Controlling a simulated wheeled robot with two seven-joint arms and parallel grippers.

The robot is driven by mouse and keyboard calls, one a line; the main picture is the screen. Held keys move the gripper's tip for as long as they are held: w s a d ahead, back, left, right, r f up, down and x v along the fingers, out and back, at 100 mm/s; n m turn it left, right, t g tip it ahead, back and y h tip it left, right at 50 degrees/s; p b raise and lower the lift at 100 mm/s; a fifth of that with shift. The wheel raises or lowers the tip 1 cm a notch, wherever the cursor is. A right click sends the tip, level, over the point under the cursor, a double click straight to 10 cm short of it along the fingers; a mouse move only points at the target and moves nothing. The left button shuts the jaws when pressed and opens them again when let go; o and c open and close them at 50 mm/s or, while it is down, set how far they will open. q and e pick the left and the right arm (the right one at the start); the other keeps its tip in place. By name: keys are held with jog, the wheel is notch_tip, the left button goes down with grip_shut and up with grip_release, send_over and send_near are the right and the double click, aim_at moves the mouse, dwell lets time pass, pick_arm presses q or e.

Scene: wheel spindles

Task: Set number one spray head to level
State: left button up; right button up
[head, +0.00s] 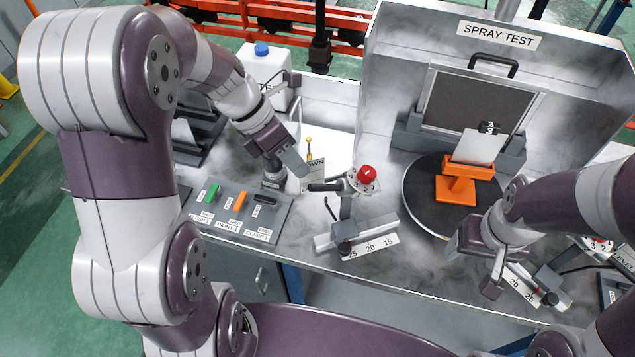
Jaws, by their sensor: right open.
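A spray head (350,184) with a red knob (366,175) and a dark nozzle pointing left stands on a post above a slide with a scale reading 25, 20, 15. A card reading "DOWN" (316,172) is behind it. I cannot read a number on the head. My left gripper (290,165) is just behind and left of its nozzle; whether its fingers are apart is unclear. My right gripper (484,270) is open above the front right of the bench, near a second scaled slide (530,290). My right arm partly hides that area, including a card reading "LEVEL" (622,257).
The spray booth (500,42) holds a round dark turntable (416,208) with an orange stand (455,188) and a pale panel (478,147) clipped "3". A control box (235,214) with green, orange and black switches sits front left. A white jug (262,66) stands behind.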

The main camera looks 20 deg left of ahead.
aim_at(314, 185)
pick_arm(q)
jog(key=x, duration=0.8)
jog(key=shift+a+f, duration=0.2)
jog(key=shift+f, duration=0.2)
jog(key=shift+d+f, duration=0.2)
jog(key=shift+d, duration=0.1)
jog(key=shift+a, duration=0.15)
jog(key=shift+c, duration=0.5)
grip_shut()
